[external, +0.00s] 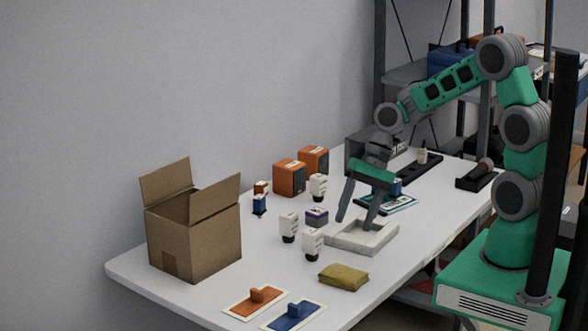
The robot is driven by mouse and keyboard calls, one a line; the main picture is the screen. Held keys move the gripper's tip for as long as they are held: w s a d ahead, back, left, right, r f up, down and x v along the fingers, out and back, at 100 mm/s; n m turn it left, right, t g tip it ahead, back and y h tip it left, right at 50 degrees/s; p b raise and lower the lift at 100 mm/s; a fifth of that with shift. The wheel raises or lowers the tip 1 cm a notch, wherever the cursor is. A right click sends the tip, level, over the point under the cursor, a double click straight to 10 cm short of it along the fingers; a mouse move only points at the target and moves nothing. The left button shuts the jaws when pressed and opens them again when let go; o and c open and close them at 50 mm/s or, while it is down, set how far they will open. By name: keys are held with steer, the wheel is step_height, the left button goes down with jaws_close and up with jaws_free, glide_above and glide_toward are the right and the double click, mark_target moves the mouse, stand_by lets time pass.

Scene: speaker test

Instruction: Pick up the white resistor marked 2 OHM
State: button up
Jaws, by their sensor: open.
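Three white upright pieces with dark bases, which look like the resistors, stand on the table: one at the back (318,185), one in the middle (289,224) and one nearer the front (312,241). Their markings are too small to read, so I cannot tell which is the 2 OHM one. My gripper (356,223) is open, pointing down, with its fingers spread over the pale shallow tray (345,243). I see nothing between the fingers. It is to the right of the white pieces and apart from them.
An open cardboard box (195,240) stands at left. Two orange speaker boxes (289,179) are at the back. A small dark purple block (316,217) sits among the white pieces.

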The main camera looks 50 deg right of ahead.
mark_target(312, 238)
steer(key=w+a+m+y, duration=0.1)
steer(key=m, duration=0.1)
steer(key=w+a+m+y+p, duration=0.1)
steer(key=m+y, duration=0.1)
steer(key=w+a+m+y+p, duration=0.1)
steer(key=w+m, duration=0.1)
steer(key=shift+w+f+m+g+y, duration=0.1)
steer(key=shift+f+m+g+y, duration=0.2)
steer(key=shift+y, duration=0.1)
steer(key=shift+w+a+m+y+p, duration=0.15)
steer(key=shift+m+y+p, duration=0.1)
steer(key=shift+m+y, duration=0.2)
steer(key=shift+w+a+m+y+p, duration=0.1)
steer(key=shift+m+y+p, duration=0.2)
steer(key=shift+m, duration=0.25)
steer(key=shift+a+r+m+y, duration=0.1)
steer(key=shift+r+m+y, duration=0.05)
steer(key=shift+m+y, duration=0.75)
steer(key=x, duration=0.7)
steer(key=shift+a+f+p, duration=0.2)
steer(key=shift+a+p, duration=0.1)
steer(key=shift+a, duration=0.05)
jaws_close()
